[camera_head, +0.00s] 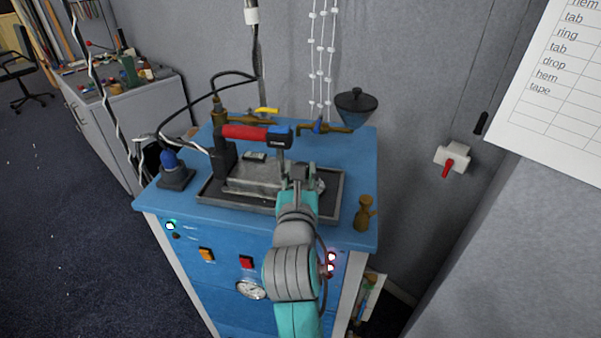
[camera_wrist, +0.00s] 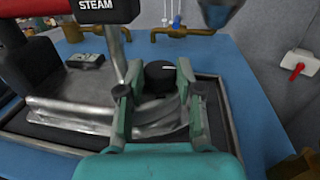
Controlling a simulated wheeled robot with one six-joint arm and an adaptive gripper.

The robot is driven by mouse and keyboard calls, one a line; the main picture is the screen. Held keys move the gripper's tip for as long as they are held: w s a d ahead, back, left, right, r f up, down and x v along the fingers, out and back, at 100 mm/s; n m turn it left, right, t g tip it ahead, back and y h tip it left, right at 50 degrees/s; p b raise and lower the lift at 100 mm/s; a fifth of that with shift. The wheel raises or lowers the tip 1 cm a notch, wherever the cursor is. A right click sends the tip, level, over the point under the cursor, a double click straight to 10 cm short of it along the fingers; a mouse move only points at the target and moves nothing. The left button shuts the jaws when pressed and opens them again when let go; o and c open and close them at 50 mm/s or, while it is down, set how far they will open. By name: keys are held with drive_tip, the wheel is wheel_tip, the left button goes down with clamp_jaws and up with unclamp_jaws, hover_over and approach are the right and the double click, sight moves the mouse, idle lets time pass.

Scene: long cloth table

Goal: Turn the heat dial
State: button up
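The heat dial (camera_wrist: 159,77) appears to be the round black knob with a white mark on the metal press body. My gripper (camera_wrist: 160,70) has its two teal fingers spread, one on each side of the dial. A gap seems to show between dial and fingers, but any light contact is hard to judge. In the head view my gripper (camera_head: 300,175) is over the right end of the press (camera_head: 250,178), and my arm hides the dial there. The press has a red handle (camera_head: 245,132) with a blue block, marked STEAM in the wrist view.
The press sits in a dark tray (camera_head: 220,199) on a blue cabinet (camera_head: 355,160). A brass fitting (camera_head: 364,213) stands at the right, brass pipes with a yellow lever (camera_head: 267,110) behind. A red wall switch (camera_head: 450,160) is further right. The cabinet front has buttons and a gauge (camera_head: 250,289).

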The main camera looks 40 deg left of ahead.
drive_tip(key=shift+a+h, duration=0.1)
drive_tip(key=shift+h, duration=0.2)
drive_tip(key=shift+s+a+m+t+h, duration=0.1)
drive_tip(key=shift+m+t+h, duration=0.4)
drive_tip(key=shift+m+h, duration=0.15)
drive_tip(key=shift+a+m+t+h, duration=0.1)
drive_tip(key=shift+m+t+h, duration=0.35)
drive_tip(key=shift+m+h, duration=0.6)
drive_tip(key=shift+a+m+t+h, duration=0.1)
drive_tip(key=shift+m+t+h, duration=0.45)
drive_tip(key=shift+h, duration=0.75)
drive_tip(key=o, duration=0.9)
drive_tip(key=shift+c, duration=0.2)
drive_tip(key=shift+d+y, duration=0.1)
drive_tip(key=shift+y, duration=0.2)
